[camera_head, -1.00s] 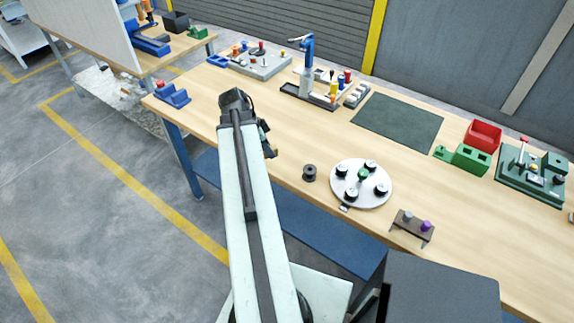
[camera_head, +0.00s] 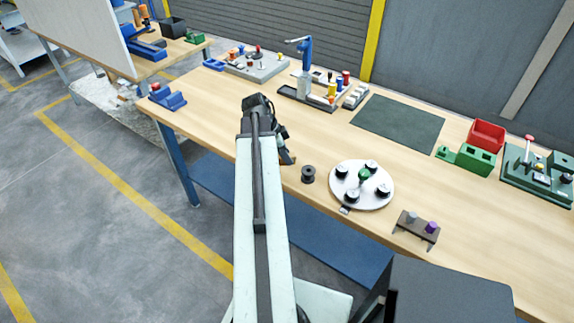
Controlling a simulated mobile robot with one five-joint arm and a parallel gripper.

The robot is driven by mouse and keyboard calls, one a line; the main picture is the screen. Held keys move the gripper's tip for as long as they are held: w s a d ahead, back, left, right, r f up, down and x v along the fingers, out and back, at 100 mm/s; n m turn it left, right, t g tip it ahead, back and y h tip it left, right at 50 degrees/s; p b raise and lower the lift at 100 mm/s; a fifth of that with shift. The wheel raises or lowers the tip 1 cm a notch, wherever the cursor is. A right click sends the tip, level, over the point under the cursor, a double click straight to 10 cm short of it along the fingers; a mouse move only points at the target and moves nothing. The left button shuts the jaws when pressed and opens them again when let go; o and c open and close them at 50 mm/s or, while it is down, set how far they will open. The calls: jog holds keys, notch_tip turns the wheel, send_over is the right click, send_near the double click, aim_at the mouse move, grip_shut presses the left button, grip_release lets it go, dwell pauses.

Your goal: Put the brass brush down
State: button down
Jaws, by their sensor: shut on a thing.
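My gripper (camera_head: 287,155) hangs at the far end of my pale arm, above the near edge of the wooden workbench (camera_head: 215,105). It is shut on the brass brush. The arm's dark end and the small size hide the brush, so its shape and tilt cannot be made out. The fingertips are also hardly visible. A dark spool (camera_head: 308,174) stands on the bench just right of and below the gripper in the picture.
A round white plate (camera_head: 340,196) with several black knobs and a small dark stand (camera_head: 416,226) sit at the near right. A dark green mat (camera_head: 398,124) lies behind. A blue tool post (camera_head: 305,62) stands at the back. The bench's left middle is clear.

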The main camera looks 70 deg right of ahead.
notch_tip(320, 180, down, 3)
jog(key=shift+f+b, duration=0.2)
jog(key=shift+b, duration=1)
jog(key=shift+r, duration=0.25)
jog(key=shift+f, duration=0.2)
jog(key=c, duration=1.2)
grip_release()
jog(key=shift+o, duration=0.2)
jog(key=shift+r+p, duration=0.55)
jog(key=shift+p, duration=0.05)
jog(key=p+v, duration=1)
jog(key=v, duration=0.1)
